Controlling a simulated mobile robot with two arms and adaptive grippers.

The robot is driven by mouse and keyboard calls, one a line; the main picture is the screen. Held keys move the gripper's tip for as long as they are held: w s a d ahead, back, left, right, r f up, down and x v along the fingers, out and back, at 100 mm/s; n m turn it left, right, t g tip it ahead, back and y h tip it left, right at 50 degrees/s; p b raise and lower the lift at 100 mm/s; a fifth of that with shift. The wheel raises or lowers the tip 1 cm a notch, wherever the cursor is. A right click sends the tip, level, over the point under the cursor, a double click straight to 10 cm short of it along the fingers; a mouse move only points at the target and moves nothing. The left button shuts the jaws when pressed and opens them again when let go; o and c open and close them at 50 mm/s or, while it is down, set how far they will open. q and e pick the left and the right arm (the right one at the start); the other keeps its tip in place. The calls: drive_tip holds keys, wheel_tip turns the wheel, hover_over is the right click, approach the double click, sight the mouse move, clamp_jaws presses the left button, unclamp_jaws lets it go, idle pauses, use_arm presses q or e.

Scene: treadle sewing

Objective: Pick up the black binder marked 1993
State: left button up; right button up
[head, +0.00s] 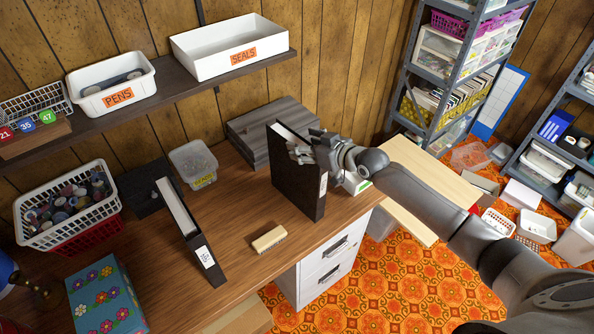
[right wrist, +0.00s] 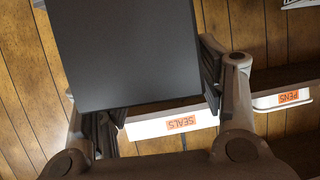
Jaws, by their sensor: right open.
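A black binder (head: 297,180) stands upright on the wooden desk, with a pale label on its spine; the writing is too small to read. My right gripper (head: 308,150) is at the binder's upper edge on the far right side. In the right wrist view, the open fingers of my right gripper (right wrist: 158,98) lie on either side of a large dark binder face (right wrist: 128,50); contact cannot be told. My left gripper is not in view.
A wooden brush-like block (head: 269,239) lies on the desk between the binders. A clear tub (head: 194,163) and a grey box stack (head: 262,128) stand behind. A shelf with the SEALS bin (head: 228,45) and PENS bin (head: 111,84) runs above.

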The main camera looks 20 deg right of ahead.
drive_tip(key=shift+x, duration=1.45)
drive_tip(key=shift+s, duration=0.1)
drive_tip(key=shift+c, duration=0.7)
clamp_jaws()
drive_tip(key=shift+r, duration=0.15)
